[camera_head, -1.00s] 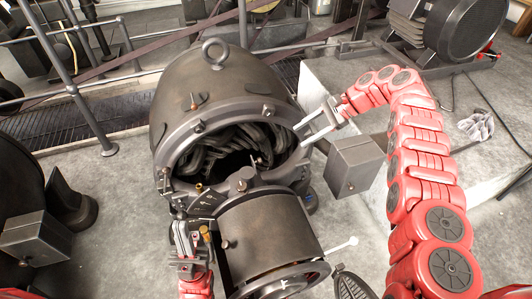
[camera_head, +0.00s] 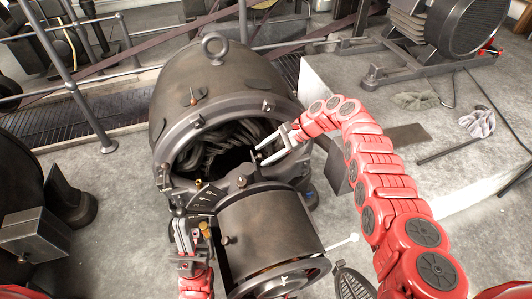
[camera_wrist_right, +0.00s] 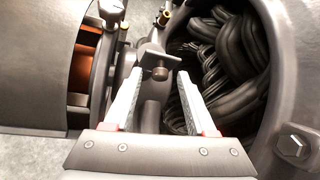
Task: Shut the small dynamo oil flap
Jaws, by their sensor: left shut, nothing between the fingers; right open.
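The dark dynamo (camera_head: 215,85) stands open at the front, with black coils (camera_head: 215,150) showing inside. Its smaller front cylinder (camera_head: 265,228) sits below the opening. In the right wrist view a small dark plate with a round knob (camera_wrist_right: 159,73) stands between the fingers; I cannot tell for sure that it is the oil flap. My right gripper (camera_head: 260,156) is open at the right of the opening; its fingers also show in the right wrist view (camera_wrist_right: 156,95), either side of the plate, with no clear grip. My left gripper (camera_head: 184,226) is shut and empty, left of the front cylinder.
A lifting ring (camera_head: 215,47) tops the dynamo. A grey box (camera_head: 337,165) is partly hidden behind my right arm. A white-knobbed lever (camera_head: 343,243) sticks out right of the front cylinder. Grey rags (camera_head: 477,123) lie on the raised slab.

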